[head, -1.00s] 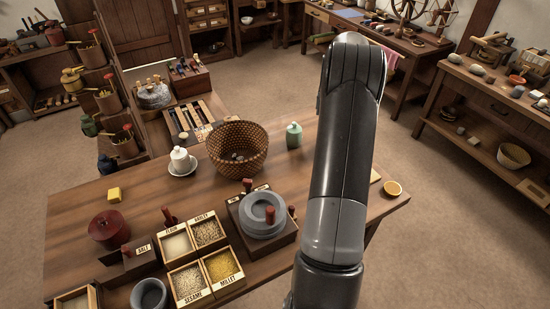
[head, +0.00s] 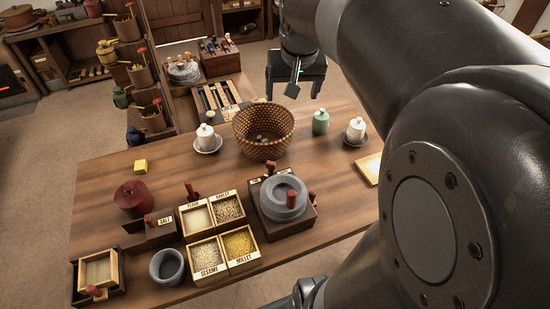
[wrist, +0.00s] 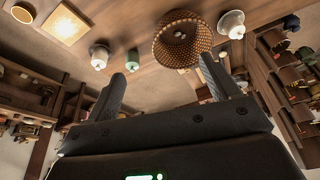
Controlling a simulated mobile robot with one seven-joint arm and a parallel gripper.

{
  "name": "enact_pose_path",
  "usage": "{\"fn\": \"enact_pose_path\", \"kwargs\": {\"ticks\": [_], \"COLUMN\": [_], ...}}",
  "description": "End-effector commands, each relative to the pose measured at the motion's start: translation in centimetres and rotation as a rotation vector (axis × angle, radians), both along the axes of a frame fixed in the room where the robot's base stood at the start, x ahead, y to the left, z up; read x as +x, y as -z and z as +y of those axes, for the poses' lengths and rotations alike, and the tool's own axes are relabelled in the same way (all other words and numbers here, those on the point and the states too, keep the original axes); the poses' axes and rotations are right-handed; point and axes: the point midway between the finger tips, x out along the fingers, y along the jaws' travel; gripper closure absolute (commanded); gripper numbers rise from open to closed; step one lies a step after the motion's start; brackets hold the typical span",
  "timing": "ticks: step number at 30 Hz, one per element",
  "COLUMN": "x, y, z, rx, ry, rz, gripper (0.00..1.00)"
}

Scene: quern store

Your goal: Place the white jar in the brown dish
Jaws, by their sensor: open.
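A white jar (head: 355,131) stands at the table's right side; it also shows in the wrist view (wrist: 99,57). I cannot tell clearly what is under it. A second white jar (head: 206,137) stands on a white saucer (head: 208,147) left of the basket; it shows at the right in the wrist view (wrist: 231,24). The brown dish (wrist: 21,14) lies at the top left of the wrist view; my arm hides it in the head view. My gripper (head: 303,92) is open and empty beyond the table's far edge; its spread fingers show in the wrist view (wrist: 163,70).
A woven basket (head: 263,131) and a green jar (head: 320,122) stand between the white jars. A pale board (head: 367,169) lies at the right. A grey hand mill (head: 283,197) and grain boxes (head: 223,229) fill the front. The table's left-middle is mostly clear around a yellow block (head: 140,166).

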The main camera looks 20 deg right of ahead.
Motion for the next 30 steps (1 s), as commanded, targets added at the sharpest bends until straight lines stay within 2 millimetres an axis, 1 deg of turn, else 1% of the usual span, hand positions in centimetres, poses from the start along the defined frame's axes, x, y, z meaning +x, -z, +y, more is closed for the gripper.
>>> {"fn": "enact_pose_path", "kwargs": {"ticks": [1, 6, 9, 12, 15, 18, 21, 30], "x": [-1.6, -6.7, -9.6, -12.1, -14.0, -15.2, -15.7, -15.8], "y": [-0.3, 0.0, 0.6, 1.5, 2.3, 3.0, 3.3, 3.4], "z": [1.5, 5.3, 7.1, 8.5, 9.4, 9.9, 10.1, 10.1], "rx": [-0.006, -0.02, -0.027, -0.031, -0.035, -0.037, -0.037, -0.038], "ry": [-0.029, -0.116, -0.166, -0.209, -0.243, -0.265, -0.275, -0.277], "rz": [-0.021, -0.072, -0.105, -0.13, -0.152, -0.166, -0.172, -0.173], "gripper": [0.19, 0.19, 0.19, 0.19, 0.19, 0.19, 0.19, 0.19]}}
